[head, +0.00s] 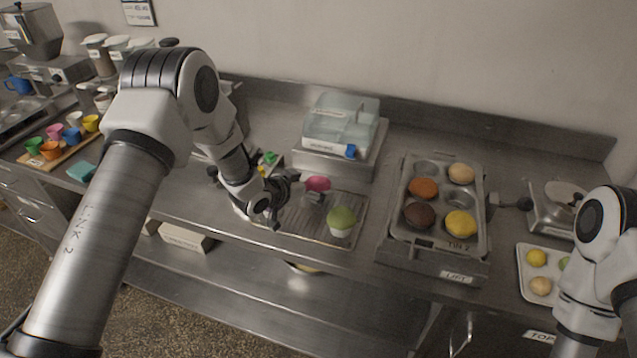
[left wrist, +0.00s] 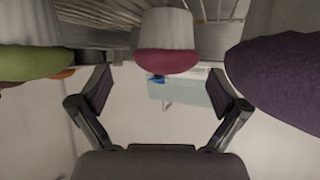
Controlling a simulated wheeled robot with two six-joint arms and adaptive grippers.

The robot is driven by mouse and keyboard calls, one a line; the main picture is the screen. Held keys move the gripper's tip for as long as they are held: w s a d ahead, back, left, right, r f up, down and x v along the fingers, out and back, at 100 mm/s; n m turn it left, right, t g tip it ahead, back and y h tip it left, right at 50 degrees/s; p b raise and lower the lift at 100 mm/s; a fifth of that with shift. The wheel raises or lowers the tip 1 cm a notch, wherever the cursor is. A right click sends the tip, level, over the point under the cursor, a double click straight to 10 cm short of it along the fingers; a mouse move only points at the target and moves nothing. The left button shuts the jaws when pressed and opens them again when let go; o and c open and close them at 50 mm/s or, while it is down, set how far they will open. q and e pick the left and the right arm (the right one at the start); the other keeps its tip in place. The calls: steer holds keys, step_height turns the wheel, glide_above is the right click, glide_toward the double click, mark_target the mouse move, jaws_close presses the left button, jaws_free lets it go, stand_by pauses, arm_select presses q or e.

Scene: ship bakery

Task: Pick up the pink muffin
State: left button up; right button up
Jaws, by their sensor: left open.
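The pink muffin (head: 317,183) sits on the wire cooling rack (head: 290,222) in the head view. A green muffin (head: 342,217) stands nearer the front on the same rack. My left gripper (head: 284,200) is just left of the pink muffin, low over the rack. In the left wrist view the picture is upside down; the pink muffin (left wrist: 166,52) is centred beyond the open, empty jaws (left wrist: 161,90). The green muffin (left wrist: 30,62) is at the left edge and a purple muffin (left wrist: 280,75) at the right. The purple one is hidden in the head view.
A muffin tin (head: 408,237) with several muffins stands right of the rack. A pale-lidded appliance (head: 340,125) is behind the rack. A white tray (head: 527,268) with small muffins is at the right. Coloured cups (head: 50,150) stand at the far left.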

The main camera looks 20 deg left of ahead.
mark_target(313, 185)
arm_select(q)
steer(key=w, duration=0.1)
steer(key=w+f, duration=0.2)
steer(key=shift+w+d+f, duration=0.2)
steer(key=shift+d, duration=0.05)
steer(key=shift+s+r, duration=0.15)
steer(key=shift+c, duration=1.1)
steer(key=shift+s+d, duration=0.1)
steer(key=c, duration=0.7)
steer(key=shift+o, duration=0.2)
steer(key=shift+r, duration=0.1)
